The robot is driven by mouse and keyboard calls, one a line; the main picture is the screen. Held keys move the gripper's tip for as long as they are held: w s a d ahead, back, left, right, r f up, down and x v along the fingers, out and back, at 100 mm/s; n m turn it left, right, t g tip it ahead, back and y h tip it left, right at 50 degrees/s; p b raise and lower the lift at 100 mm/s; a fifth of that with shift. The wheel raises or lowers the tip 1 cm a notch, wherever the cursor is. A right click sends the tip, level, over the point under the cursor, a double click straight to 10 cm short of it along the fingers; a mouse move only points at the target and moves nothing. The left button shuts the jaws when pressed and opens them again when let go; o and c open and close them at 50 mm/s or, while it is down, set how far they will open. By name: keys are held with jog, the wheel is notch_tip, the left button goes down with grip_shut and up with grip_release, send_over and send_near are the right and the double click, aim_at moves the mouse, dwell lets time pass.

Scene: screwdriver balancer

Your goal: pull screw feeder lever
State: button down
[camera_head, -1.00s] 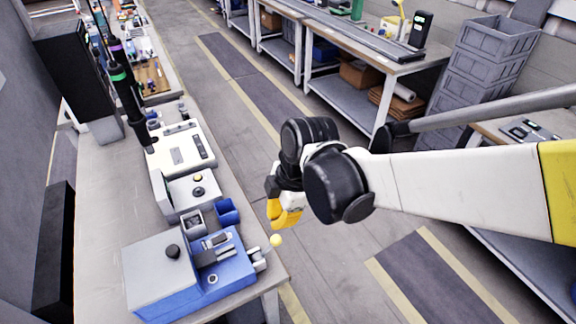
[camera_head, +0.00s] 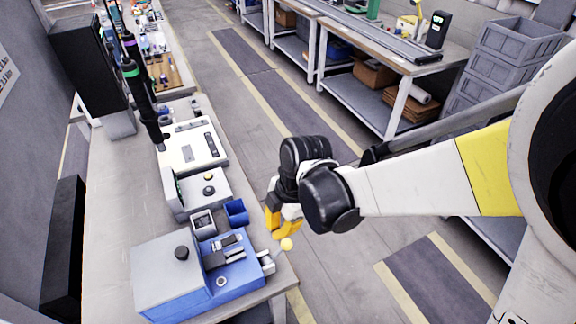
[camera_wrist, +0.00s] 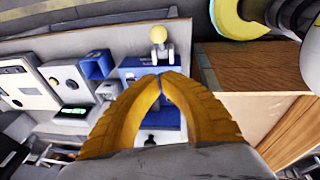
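The screw feeder (camera_head: 165,270) is a blue box with a grey lid and a black knob, at the near end of the workbench. Its lever (camera_head: 267,262) sticks out on the right side and ends in a yellow ball (camera_head: 286,244). In the wrist view the yellow ball (camera_wrist: 158,34) stands just beyond my fingertips. My gripper (camera_head: 283,234) has yellow fingers and hangs just above and beside the ball in the head view. In the wrist view the fingertips of my gripper (camera_wrist: 161,76) meet with nothing between them. I cannot tell whether they touch the ball.
Small blue bin (camera_head: 236,211) and grey bin (camera_head: 203,222) stand behind the feeder. A white device (camera_head: 190,148) and a hanging black screwdriver (camera_head: 143,98) are farther back. The aisle floor right of the bench (camera_head: 110,215) is clear.

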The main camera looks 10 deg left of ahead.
jog(key=b, duration=0.2)
send_over(282, 244)
jog(key=s+a, duration=0.2)
jog(key=x, duration=0.3)
jog(key=d+x, duration=0.1)
jog(key=x, duration=0.1)
jog(key=shift+f, duration=0.5)
jog(key=shift+w+d+f, duration=0.55)
jog(key=shift+f, duration=0.25)
jog(key=shift+w+d+f+b, duration=0.2)
jog(key=shift+w+f+b, duration=0.1)
jog(key=shift+f, duration=0.15)
jog(key=shift+d, duration=0.1)
jog(key=shift+w+d+f+y+b, duration=0.15)
jog(key=shift+d+y+b, duration=0.1)
jog(key=shift+y+b, duration=0.15)
